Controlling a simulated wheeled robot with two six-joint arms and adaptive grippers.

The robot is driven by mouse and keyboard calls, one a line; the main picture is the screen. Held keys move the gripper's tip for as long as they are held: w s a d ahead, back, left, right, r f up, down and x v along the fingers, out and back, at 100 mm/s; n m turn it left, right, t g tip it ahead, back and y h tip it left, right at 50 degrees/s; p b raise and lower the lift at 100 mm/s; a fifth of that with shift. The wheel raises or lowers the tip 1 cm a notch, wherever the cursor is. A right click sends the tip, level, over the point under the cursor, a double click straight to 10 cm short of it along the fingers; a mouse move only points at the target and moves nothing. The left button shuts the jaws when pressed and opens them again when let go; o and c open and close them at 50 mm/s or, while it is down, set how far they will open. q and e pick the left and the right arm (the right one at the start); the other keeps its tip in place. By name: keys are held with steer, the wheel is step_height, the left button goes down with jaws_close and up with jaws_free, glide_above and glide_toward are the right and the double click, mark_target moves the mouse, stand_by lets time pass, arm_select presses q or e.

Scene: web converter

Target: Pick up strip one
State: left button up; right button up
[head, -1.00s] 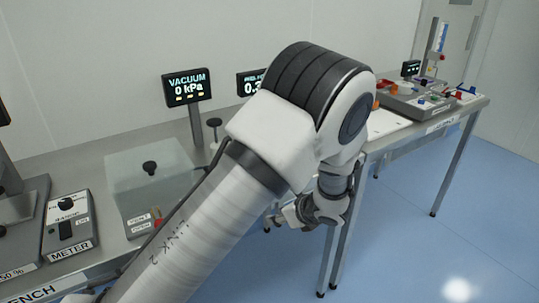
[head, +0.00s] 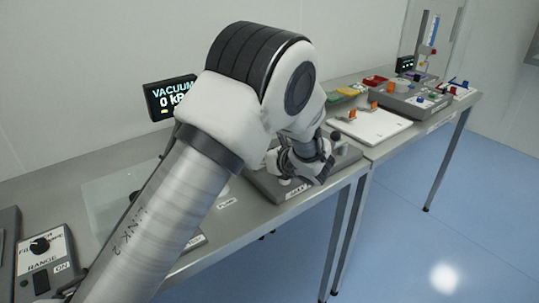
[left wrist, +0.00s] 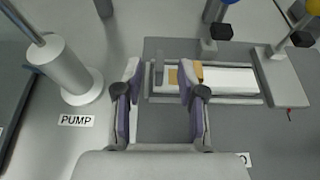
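No label reading strip one is legible. In the left wrist view, a long white strip-like piece (left wrist: 228,79) with a tan block near its left end (left wrist: 172,77) lies in a grey fixture (left wrist: 165,125); I cannot tell whether it is strip one. My left gripper (left wrist: 158,72) is open, its two fingers well apart, above the fixture's left end. A small grey upright part shows between the fingertips, and the right finger hides part of the tan block. In the head view my left gripper (head: 308,170) is over the grey fixture on the bench, partly hidden by my arm. My right gripper is not in view.
A white cylindrical post (left wrist: 72,75) stands left of the gripper, by a PUMP label (left wrist: 76,120). A clamp-like block (left wrist: 280,75) stands at the fixture's right. In the head view, a white board (head: 372,125) with orange clips lies farther right, beside a grey device (head: 410,100).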

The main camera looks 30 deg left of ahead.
arm_select(q)
steer(key=x, duration=0.4)
steer(key=shift+a, duration=0.15)
steer(key=shift+s+d+r, duration=0.1)
steer(key=shift+d, duration=0.15)
steer(key=shift+c, duration=0.3)
jaws_close()
